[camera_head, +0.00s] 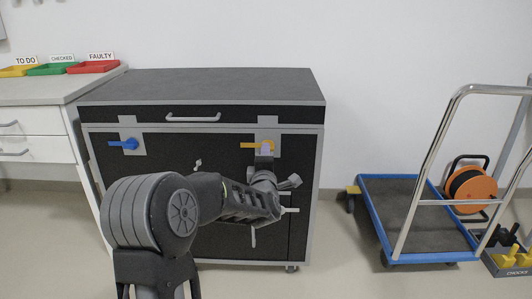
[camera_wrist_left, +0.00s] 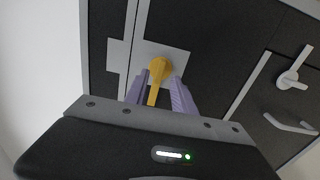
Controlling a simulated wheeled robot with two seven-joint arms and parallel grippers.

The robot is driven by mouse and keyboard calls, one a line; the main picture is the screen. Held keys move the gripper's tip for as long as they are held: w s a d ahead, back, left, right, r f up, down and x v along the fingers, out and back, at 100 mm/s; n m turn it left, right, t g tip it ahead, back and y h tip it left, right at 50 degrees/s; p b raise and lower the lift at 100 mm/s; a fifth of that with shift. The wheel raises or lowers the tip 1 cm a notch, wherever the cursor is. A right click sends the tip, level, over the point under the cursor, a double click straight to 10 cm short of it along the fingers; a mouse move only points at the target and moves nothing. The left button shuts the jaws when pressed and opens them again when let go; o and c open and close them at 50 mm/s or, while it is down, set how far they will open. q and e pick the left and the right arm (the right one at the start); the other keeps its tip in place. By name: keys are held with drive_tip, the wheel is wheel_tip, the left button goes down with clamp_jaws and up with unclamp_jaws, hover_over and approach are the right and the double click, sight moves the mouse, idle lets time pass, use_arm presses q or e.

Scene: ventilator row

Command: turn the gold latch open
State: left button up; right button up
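The gold latch (camera_head: 248,145) is on a light metal plate at the upper right front of the dark cabinet; its lever points left in the head view. In the left wrist view the gold latch (camera_wrist_left: 157,72) has its round hub at the top and its lever running down between my fingers. My left gripper (camera_head: 266,148) is at the latch, partly covering its hub in the head view. In the wrist view the left gripper (camera_wrist_left: 158,92) is open, one lilac finger on each side of the lever, with gaps visible. My right gripper is out of view.
A white counter (camera_head: 50,90) with coloured trays stands left. A blue-edged trolley (camera_head: 400,205) and orange cable reel (camera_head: 472,188) are right.

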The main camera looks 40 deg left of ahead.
use_arm(q)
drive_tip(key=p+v, duration=0.1)
drive_tip(key=v, duration=0.5)
drive_tip(key=shift+w, duration=0.1)
idle(0.4)
